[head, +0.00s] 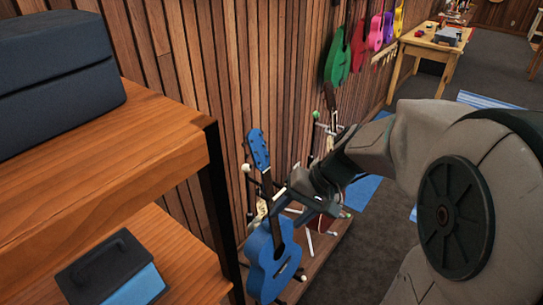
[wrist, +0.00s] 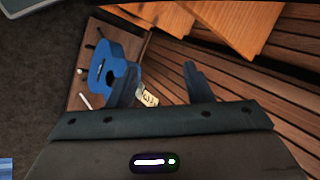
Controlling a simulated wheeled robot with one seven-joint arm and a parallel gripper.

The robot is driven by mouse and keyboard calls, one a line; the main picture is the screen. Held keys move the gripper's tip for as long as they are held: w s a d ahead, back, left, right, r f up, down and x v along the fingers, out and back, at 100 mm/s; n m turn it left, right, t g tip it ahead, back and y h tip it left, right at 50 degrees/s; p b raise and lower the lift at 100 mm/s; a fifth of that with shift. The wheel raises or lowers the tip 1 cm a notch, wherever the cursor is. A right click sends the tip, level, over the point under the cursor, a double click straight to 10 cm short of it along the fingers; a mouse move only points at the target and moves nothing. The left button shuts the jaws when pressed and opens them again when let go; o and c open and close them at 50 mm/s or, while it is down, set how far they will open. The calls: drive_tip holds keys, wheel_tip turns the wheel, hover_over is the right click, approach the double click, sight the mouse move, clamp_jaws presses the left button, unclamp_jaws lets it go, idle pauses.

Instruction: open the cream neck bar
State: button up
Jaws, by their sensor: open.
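A blue ukulele (head: 272,262) stands upright on a stand by the wood-slat wall. A pale cream knob (head: 246,168) shows at the left of its neck, apparently the end of the cream neck bar; the rest of the bar is hard to make out. My gripper (head: 283,196) is open and empty, just right of the neck in the head view; whether it touches anything cannot be told. In the wrist view, my gripper (wrist: 160,78) has its fingers apart, with the blue ukulele (wrist: 118,70) beyond the left finger and a small tag (wrist: 149,97) between them.
A wooden shelf (head: 80,165) with a dark case (head: 55,80) stands close at left. Behind my gripper is another stand with a green knob (head: 316,116). Colourful ukuleles hang on the wall (head: 215,50) farther back, near a wooden table (head: 430,48). The carpet at front (head: 340,270) is clear.

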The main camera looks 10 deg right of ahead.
drive_tip(key=w+d+f+m+t+y+b, duration=0.3)
drive_tip(key=w+f+y+b, duration=0.35)
drive_tip(key=w+f, duration=0.45)
drive_tip(key=m+t+b, duration=0.6)
drive_tip(key=t+b, duration=0.1)
drive_tip(key=t, duration=0.1)
approach(281, 192)
drive_tip(key=w+d, duration=0.2)
drive_tip(key=d, duration=0.2)
drive_tip(key=x, duration=1.3)
drive_tip(key=shift+w+f+t, duration=0.25)
drive_tip(key=shift+w+t, duration=0.05)
drive_tip(key=shift+w, duration=0.1)
drive_tip(key=shift+d+h, duration=0.1)
drive_tip(key=shift+h, duration=0.15)
drive_tip(key=shift+c, duration=0.4)
clamp_jaws()
